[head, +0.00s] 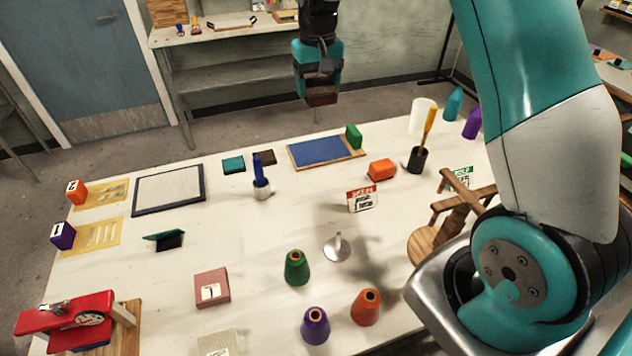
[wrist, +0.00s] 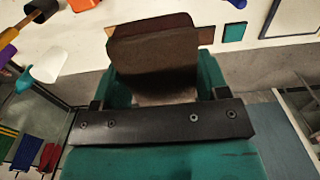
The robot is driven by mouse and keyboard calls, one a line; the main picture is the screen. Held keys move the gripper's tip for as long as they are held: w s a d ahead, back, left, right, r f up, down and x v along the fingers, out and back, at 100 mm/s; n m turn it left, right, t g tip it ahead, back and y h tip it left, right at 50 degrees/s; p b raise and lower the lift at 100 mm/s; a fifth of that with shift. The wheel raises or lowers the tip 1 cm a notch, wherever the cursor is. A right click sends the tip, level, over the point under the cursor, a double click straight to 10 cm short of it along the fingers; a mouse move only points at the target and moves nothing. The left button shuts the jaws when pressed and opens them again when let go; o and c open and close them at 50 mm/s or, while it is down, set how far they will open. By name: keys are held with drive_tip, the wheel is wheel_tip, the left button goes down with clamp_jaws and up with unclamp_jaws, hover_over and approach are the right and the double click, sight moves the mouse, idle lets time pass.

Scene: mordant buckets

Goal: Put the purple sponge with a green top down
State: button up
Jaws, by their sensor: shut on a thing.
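My gripper (head: 318,82) hangs in the air beyond the table's far edge and is shut on a dark brown block (head: 321,97). The held block also fills the middle of the wrist view (wrist: 155,55), between the teal fingers. It looks brown with a reddish-brown far edge; I cannot make out purple or a green top on it. I see no purple sponge with a green top lying on the table.
A shelf (head: 230,75) stands behind. Bare tabletop shows around the centre.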

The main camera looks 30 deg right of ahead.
drive_tip(key=shift+s+a+f+b, duration=0.15)
drive_tip(key=shift+a+f+b, duration=0.15)
drive_tip(key=shift+f, duration=0.3)
drive_tip(key=shift+s+d+f+b, duration=0.1)
drive_tip(key=shift+d+f+b, duration=0.1)
drive_tip(key=shift+f+b, duration=0.1)
drive_tip(key=b, duration=0.8)
hover_over(319, 189)
wheel_tip(319, 189, down, 8)
wheel_tip(319, 189, down, 20)
drive_tip(key=p, duration=0.5)
drive_tip(key=shift+f, duration=0.1)
drive_tip(key=o, duration=0.9)
